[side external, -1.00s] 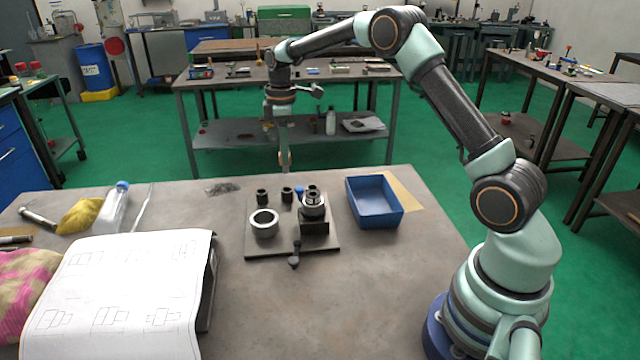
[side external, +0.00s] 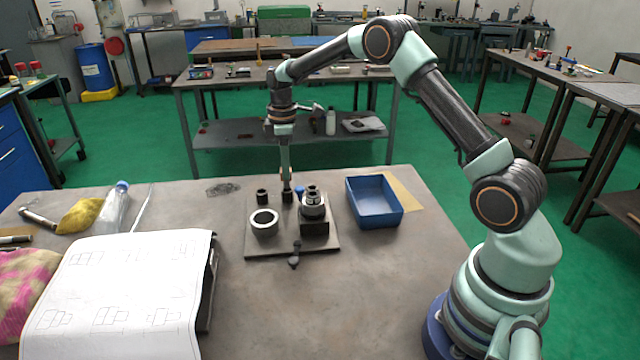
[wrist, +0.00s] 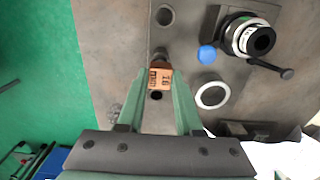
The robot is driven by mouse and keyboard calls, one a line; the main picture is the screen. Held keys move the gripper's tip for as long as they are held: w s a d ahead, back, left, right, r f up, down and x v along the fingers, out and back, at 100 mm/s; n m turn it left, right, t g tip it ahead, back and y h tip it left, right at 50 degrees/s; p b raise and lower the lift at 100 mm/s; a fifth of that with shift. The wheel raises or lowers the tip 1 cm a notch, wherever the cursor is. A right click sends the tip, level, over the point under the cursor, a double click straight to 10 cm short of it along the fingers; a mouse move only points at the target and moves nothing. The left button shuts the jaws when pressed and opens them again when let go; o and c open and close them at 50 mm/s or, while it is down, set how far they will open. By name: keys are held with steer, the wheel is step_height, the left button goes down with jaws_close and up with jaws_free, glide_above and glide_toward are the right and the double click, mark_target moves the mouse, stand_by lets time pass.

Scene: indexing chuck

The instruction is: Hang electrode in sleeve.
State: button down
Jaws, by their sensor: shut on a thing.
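My gripper (wrist: 160,85) is shut on the electrode (wrist: 160,77), a copper-coloured block with dark markings reading 16. In the side view my gripper (side external: 286,178) points straight down over the middle dark sleeve (side external: 287,197). Its lower end meets the top of that sleeve in the picture; the electrode's lower part is hidden, and I cannot tell how far it is inside. Another dark sleeve (side external: 263,196) stands to the left. A round opening (wrist: 165,15) shows at the top of the wrist view.
The grey plate (side external: 262,250) carries a pale ring (side external: 264,229), the chuck (side external: 313,208) with a dark handle, and a blue knob (wrist: 206,54) close to the electrode. A blue tray (side external: 374,209) stands right. Drawings (side external: 125,280) lie front left.

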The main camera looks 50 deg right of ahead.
steer(key=shift+f, duration=1.65)
stand_by(0.9)
steer(key=c, duration=0.5)
jaws_free()
step_height(320, 180, up, 11)
steer(key=shift+f, duration=0.1)
steer(key=shift+r, duration=0.65)
